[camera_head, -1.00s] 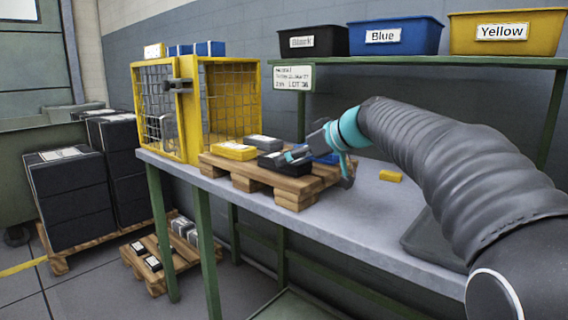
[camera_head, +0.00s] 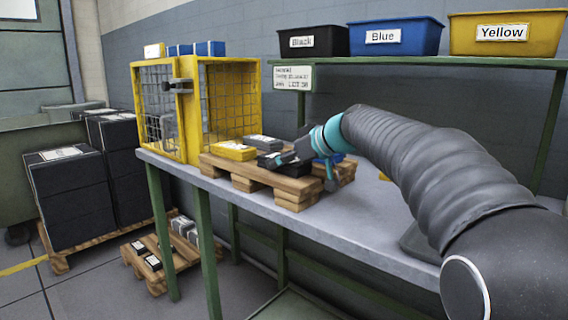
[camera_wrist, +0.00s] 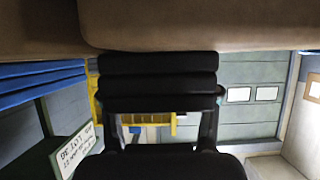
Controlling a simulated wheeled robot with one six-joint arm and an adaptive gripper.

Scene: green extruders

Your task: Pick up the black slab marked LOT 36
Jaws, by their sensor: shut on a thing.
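A black slab (camera_head: 265,162) is on the wooden pallet on the bench, at its front, partly hidden by my gripper. My gripper (camera_head: 283,158) is shut on this slab from the right, low over the pallet. No lot mark is readable on the slab, and I cannot tell whether it is clear of the wood. In the wrist view stacked dark bars (camera_wrist: 157,84) fill the space at the fingers; slab and finger pads are hard to tell apart there.
The wooden pallet (camera_head: 293,184) also holds a yellow slab (camera_head: 233,151), a grey slab (camera_head: 262,141) and a blue one partly behind my gripper. A yellow mesh cage (camera_head: 190,110) stands left. Black, blue and yellow bins (camera_head: 395,37) sit on the shelf above; a card marked LOT 36 (camera_head: 292,78) hangs there.

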